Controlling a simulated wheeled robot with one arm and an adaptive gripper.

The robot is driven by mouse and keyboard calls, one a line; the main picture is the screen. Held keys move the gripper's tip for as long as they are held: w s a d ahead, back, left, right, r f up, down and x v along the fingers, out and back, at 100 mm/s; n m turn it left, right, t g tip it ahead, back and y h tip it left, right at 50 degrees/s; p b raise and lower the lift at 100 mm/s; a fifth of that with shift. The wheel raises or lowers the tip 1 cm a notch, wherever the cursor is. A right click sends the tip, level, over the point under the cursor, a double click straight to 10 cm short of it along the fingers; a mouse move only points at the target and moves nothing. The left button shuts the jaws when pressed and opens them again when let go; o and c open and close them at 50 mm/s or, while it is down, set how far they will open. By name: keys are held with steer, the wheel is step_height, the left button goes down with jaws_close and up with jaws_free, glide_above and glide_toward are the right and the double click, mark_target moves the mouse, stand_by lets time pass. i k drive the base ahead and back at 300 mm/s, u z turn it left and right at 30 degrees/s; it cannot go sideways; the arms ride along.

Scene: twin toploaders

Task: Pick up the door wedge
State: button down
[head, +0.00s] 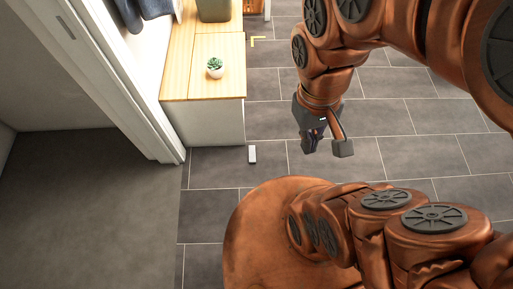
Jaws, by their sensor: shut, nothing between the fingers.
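A small pale block (252,155), which looks like the door wedge, lies on the dark tiled floor just off the front corner of the wooden-topped cabinet. Its exact shape is too small to make out. My gripper (314,140) hangs from my copper-coloured arm, to the right of the pale block and apart from it. The gripper is shut with nothing in it.
The cabinet (208,125) carries a small potted plant (215,68) and a grey-green container (213,10). A white door frame (140,110) stands left of it. Tiled floor right of the block is open.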

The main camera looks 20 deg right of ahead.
mark_target(252, 155)
steer(key=u, duration=1.2)
steer(key=i, duration=1.3)
steer(key=u, duration=2.3)
steer(key=i, duration=0.5)
steer(key=k, duration=0.5)
steer(key=z, duration=2)
